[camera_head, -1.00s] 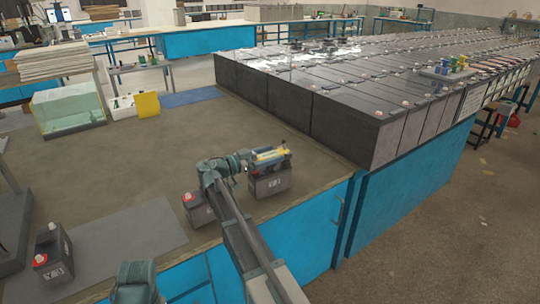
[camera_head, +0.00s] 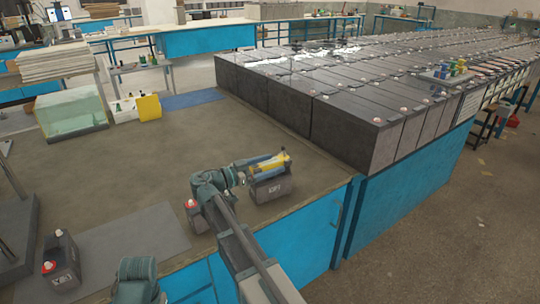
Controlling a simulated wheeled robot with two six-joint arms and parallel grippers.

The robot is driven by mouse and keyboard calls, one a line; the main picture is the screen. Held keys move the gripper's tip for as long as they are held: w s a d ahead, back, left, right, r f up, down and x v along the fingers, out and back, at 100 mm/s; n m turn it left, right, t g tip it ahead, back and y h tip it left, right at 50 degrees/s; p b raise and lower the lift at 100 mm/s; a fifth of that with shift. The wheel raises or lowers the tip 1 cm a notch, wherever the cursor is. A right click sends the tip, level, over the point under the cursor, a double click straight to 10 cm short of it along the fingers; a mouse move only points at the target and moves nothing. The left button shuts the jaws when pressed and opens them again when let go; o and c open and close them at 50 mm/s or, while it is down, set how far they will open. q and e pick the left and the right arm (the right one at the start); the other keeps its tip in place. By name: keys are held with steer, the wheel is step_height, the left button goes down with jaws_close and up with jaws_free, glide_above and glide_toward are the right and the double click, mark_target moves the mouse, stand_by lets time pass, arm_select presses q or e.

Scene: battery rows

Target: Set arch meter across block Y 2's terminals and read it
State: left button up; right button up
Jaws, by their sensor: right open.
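A dark block (camera_head: 270,189) with a white label stands on the bench near its front edge; the label is too small to read surely. A yellow arch-like piece, seemingly the arch meter (camera_head: 270,164), lies along its top; its display and feet cannot be made out. My right gripper (camera_head: 246,174) is open, just left of the meter's left end; I cannot tell whether it touches. A second block (camera_head: 198,218) with a red terminal is partly hidden behind my right arm. A third block (camera_head: 62,262) with a red terminal stands at the lower left. My left gripper is not in view.
Long rows of dark batteries (camera_head: 355,127) fill the right side. A glass tank (camera_head: 72,113), a white bin and a yellow card (camera_head: 148,107) stand at the back left. A grey mat (camera_head: 130,241) lies in front. The middle of the bench (camera_head: 200,145) is clear.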

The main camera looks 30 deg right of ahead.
steer(key=s+a, duration=0.4)
steer(key=s, duration=0.2)
steer(key=shift+s+r+p, duration=0.3)
steer(key=shift+s+r, duration=0.1)
steer(key=shift+a+f, duration=0.1)
steer(key=s+a+f+n+t+y, duration=0.1)
steer(key=s+a+f+n+y, duration=0.1)
steer(key=a+f+n+y, duration=0.4)
steer(key=s+a+f+n+y, duration=0.25)
steer(key=a+f+n, duration=0.25)
steer(key=f, duration=0.3)
steer(key=s+a+f+n+y, duration=0.4)
steer(key=s+a+n, duration=0.15)
steer(key=a, duration=0.35)
steer(key=s+a+f+n+y, duration=0.4)
steer(key=a+n, duration=0.2)
steer(key=a, duration=0.3)
step_height(320, 180, up, 17)
steer(key=p, duration=1.6)
steer(key=shift+w+d+g+p, duration=0.15)
steer(key=shift+g+p, duration=0.25)
